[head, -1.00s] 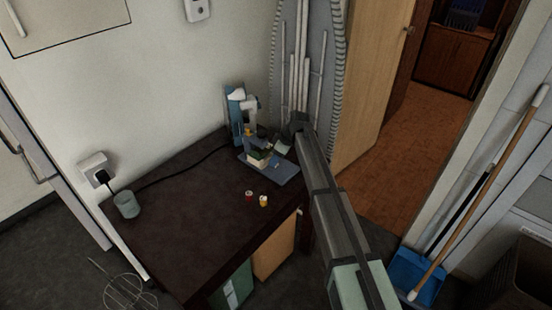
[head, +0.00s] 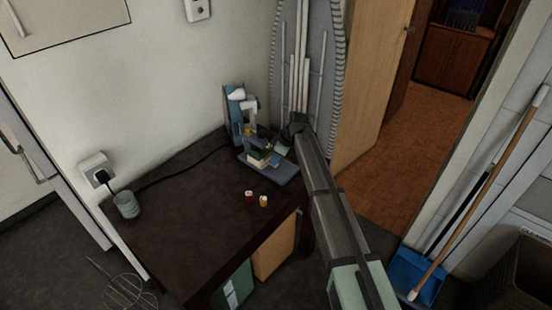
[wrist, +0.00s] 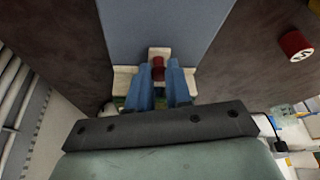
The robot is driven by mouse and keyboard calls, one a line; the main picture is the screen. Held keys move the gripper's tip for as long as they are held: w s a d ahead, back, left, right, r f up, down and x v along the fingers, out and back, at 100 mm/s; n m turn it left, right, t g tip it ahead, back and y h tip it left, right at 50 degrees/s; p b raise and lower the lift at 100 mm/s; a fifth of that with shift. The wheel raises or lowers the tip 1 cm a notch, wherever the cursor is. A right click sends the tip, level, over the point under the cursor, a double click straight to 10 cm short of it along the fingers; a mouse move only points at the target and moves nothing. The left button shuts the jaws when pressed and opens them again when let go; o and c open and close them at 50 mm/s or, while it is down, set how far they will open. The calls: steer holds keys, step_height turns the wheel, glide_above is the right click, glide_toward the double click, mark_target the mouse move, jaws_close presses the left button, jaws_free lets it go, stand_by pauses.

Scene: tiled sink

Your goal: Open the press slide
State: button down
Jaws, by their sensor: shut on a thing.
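The press (head: 237,115) is a blue stand with a white upper arm, at the back of the dark table by the wall. Its flat blue-grey base (head: 284,178) extends toward the front right; the base also shows in the wrist view (wrist: 155,22). A cream slide (wrist: 158,53) with a red knob (wrist: 158,68) lies low on the base. My gripper (head: 270,154) is down at the slide. In the wrist view its two blue fingers (wrist: 160,82) are shut on the red knob, one on each side. The fingers and palm hide part of the slide.
A red-and-white small cylinder (head: 249,195) and a yellow one (head: 263,201) stand on the table (head: 185,225) in front of the base. A greenish cup (head: 127,205) stands at the left. A black cable runs from the wall socket (head: 96,170). The table's front left is clear.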

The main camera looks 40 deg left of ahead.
stand_by(0.3)
steer(key=d, duration=0.8)
steer(key=shift+d, duration=0.2)
steer(key=c, duration=1)
jaws_free()
steer(key=shift+c, duration=0.2)
steer(key=shift+r, duration=0.1)
steer(key=v, duration=1.3)
steer(key=shift+r, duration=0.3)
